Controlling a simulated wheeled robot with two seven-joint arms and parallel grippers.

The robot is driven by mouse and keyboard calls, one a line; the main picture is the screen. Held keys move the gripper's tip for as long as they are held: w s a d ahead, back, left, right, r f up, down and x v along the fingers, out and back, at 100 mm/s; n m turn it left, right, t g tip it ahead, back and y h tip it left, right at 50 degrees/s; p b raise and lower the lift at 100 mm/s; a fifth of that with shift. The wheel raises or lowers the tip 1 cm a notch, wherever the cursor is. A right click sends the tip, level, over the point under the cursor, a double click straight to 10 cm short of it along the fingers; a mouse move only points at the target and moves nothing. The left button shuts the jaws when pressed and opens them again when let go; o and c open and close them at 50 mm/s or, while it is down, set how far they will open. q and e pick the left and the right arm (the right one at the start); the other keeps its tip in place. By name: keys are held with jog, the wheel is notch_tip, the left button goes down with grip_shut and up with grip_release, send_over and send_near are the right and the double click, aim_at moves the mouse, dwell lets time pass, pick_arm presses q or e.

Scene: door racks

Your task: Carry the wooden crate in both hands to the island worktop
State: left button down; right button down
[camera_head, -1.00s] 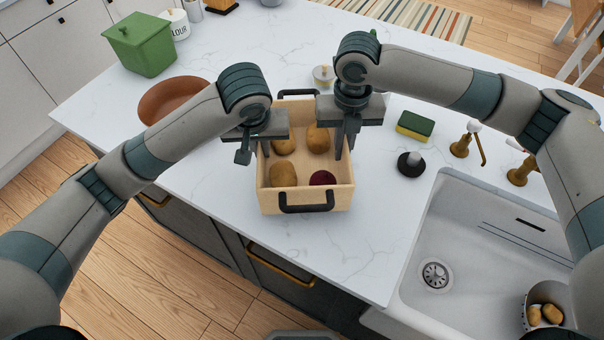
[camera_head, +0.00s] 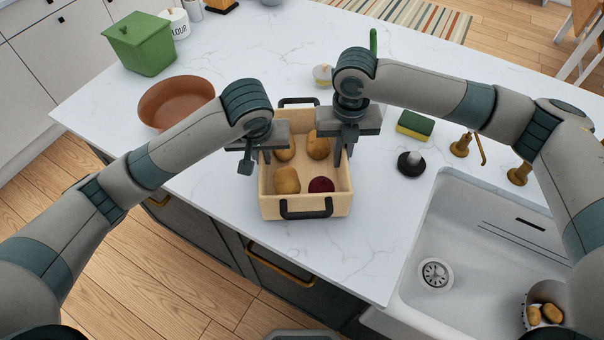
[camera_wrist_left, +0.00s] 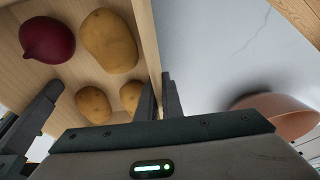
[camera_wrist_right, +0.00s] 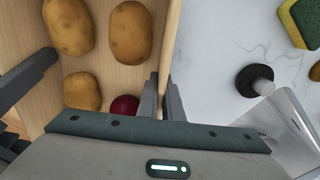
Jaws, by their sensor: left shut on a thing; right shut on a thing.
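The wooden crate (camera_head: 306,209) is light wood with black handles at its near and far ends. It holds several potatoes (camera_head: 286,180) and a dark red onion or beet (camera_head: 320,185). The crate is over the white marble island worktop (camera_head: 225,215); I cannot tell whether it touches it. My left gripper (camera_head: 258,158) is shut on the crate's left wall, which shows between its fingers in the left wrist view (camera_wrist_left: 160,80). My right gripper (camera_head: 344,152) is shut on the right wall, also seen in the right wrist view (camera_wrist_right: 166,70).
A brown bowl (camera_head: 172,100) and a green lidded bin (camera_head: 140,45) stand left. A black-based stopper (camera_head: 411,164), a sponge (camera_head: 414,125), brass taps (camera_head: 461,146) and a white sink (camera_head: 470,240) lie right. Worktop in front of the crate is clear.

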pick_arm(q)
jog(key=shift+f, duration=0.55)
pick_arm(e)
jog(key=shift+f, duration=0.6)
pick_arm(q)
jog(key=c, duration=1.9)
grip_release()
pick_arm(e)
jog(key=c, duration=1.9)
grip_release()
pick_arm(q)
jog(key=shift+v, duration=6)
pick_arm(e)
jog(key=shift+r, duration=0.1)
pick_arm(q)
jog(key=shift+f, duration=0.1)
pick_arm(e)
notch_tip(320, 180, up, 12)
jog(key=shift+f, duration=0.1)
